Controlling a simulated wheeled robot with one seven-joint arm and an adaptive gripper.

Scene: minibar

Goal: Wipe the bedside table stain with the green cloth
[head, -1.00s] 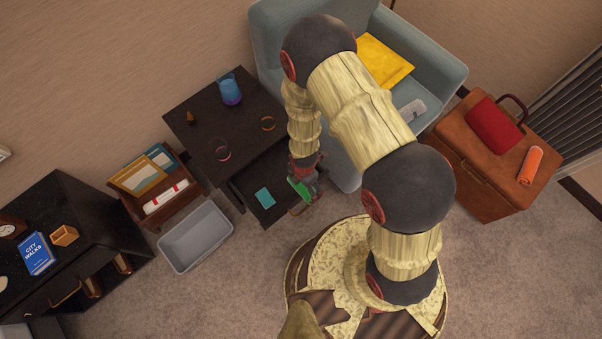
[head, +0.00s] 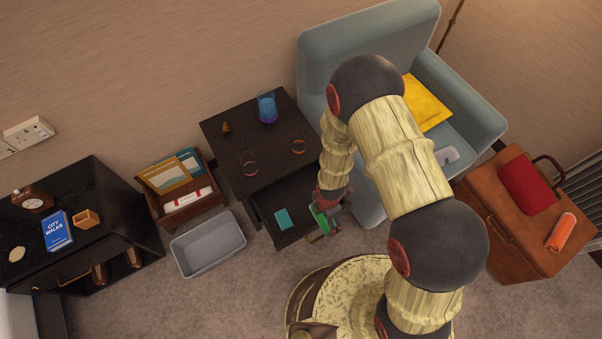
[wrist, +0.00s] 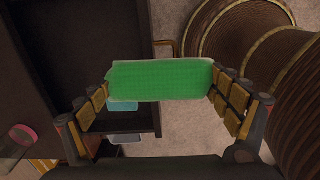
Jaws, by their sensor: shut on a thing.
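My gripper (wrist: 160,92) is shut on the green cloth (wrist: 162,79), which spans between its fingers in the wrist view. In the head view, the gripper (head: 328,215) and the cloth (head: 319,218) are beside the open drawer of the dark table (head: 236,131), at its front right. The arm rises over the armchair. On the dark table stand a blue-purple glass (head: 267,108), two clear tumblers (head: 249,163) (head: 298,145) and a small brown object (head: 226,129). I cannot make out a stain on this top.
The open drawer (head: 298,232) holds a teal item (head: 283,219). A grey bin (head: 208,244) and a magazine rack (head: 150,211) stand left. A black cabinet (head: 105,208) bears a clock, book, box and pale oval patch (head: 17,254). A blue armchair (head: 340,50) and brown case (head: 520,235) are right.

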